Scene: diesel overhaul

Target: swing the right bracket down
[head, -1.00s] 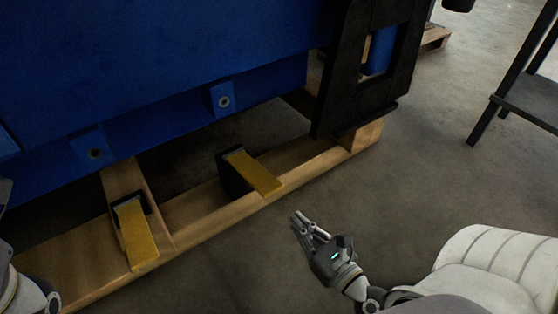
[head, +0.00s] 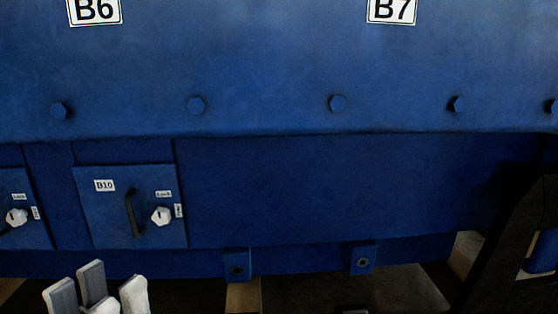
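My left gripper (head: 96,282) shows at the bottom left, fingers pointing up and spread apart, with nothing between them. It is in front of the lower edge of the blue engine block (head: 330,190), left of two small blue lugs with bolt holes. The left lug (head: 237,263) and the right lug (head: 361,257) hang along the block's bottom edge. The yellow brackets seen earlier on the pallet are below the picture; only a small pale edge shows at the bottom under the right lug, and I cannot tell what it is. My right gripper is out of view.
A panel marked B10 (head: 105,228) with a dark handle and white lock knob is on the block, with a similar panel cut off at the left. A black frame (head: 508,245) stands at the right. A wooden pallet beam (head: 243,298) shows below the block.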

